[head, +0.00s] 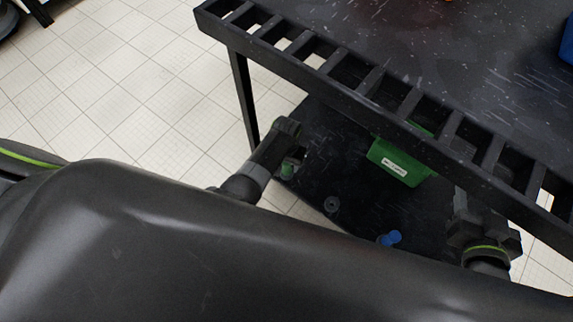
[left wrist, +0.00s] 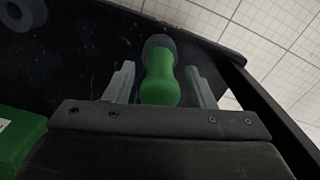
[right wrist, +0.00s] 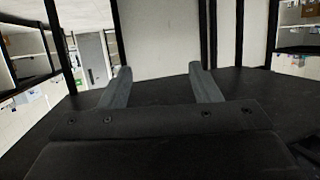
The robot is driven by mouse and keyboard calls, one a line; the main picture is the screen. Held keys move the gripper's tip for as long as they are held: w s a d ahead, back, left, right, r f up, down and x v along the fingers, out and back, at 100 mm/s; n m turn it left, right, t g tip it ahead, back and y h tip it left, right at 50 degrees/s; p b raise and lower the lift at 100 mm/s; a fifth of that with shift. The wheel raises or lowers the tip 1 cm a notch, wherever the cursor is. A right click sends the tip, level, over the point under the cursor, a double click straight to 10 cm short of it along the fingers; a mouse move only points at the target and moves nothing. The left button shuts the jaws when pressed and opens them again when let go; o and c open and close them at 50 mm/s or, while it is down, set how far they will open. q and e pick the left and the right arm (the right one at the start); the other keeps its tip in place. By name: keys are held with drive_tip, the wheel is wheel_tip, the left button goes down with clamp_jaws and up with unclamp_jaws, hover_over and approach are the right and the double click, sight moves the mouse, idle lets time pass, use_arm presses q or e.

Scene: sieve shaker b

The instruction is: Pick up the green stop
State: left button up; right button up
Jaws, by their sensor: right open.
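The green stop (left wrist: 160,80) stands on the dark lower shelf, a green rounded body with a dark grey end. In the head view it shows small at the shelf's left end (head: 287,170). My left gripper (left wrist: 160,84) is open, with one finger on each side of the stop and a gap visible on both sides. In the head view the left gripper (head: 294,160) is partly hidden by its own arm.
A green labelled bin (head: 400,163) stands on the lower shelf (head: 335,150). A dark ring (head: 332,204) and a blue piece (head: 389,239) lie nearer its front edge. The slatted upper table (head: 420,60) hangs over the shelf, and a table leg (head: 243,100) is close to the left arm.

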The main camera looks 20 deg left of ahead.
use_arm(q)
drive_tip(key=c, duration=0.9)
drive_tip(key=shift+o, duration=0.2)
